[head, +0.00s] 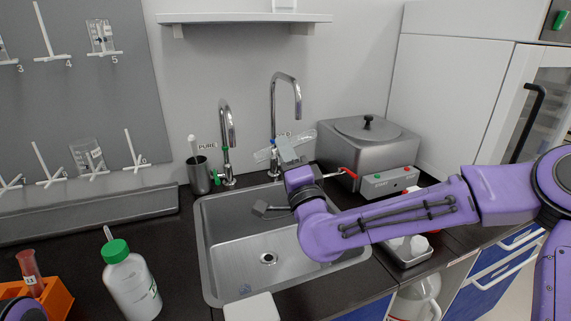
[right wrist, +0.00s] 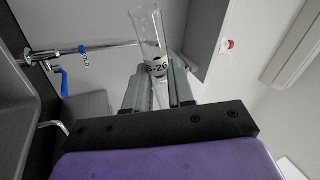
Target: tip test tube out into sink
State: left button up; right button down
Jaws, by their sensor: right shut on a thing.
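My right gripper (head: 287,152) is over the back of the sink, near the taps. It is shut on a clear test tube (head: 304,136), which lies almost level, slightly tilted, in the head view. In the right wrist view the tube (right wrist: 150,30) sits between the fingers of the gripper (right wrist: 158,82) and bears a label ending in 26. I cannot make out any liquid in it. The metal sink (head: 230,245) lies below, with its drain in view. A purple part of my left arm shows at the lower left; its fingers are not in view.
Two taps (head: 227,130) (head: 273,100) stand behind the sink. A steel water bath (head: 345,145) is at the back right. A white bottle with a green cap (head: 132,285) and an orange rack (head: 55,300) with a red tube (head: 28,265) stand left of the sink.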

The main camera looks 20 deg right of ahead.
jog(key=m+g+h+b, duration=0.1)
jog(key=m+g+h, duration=0.1)
jog(key=m, duration=0.6)
jog(key=m+g+h+b, duration=0.2)
jog(key=m, duration=0.6)
jog(key=m+g+h+b, duration=0.2)
jog(key=m+g, duration=0.1)
jog(key=m, duration=0.6)
jog(key=shift+s+r, duration=0.25)
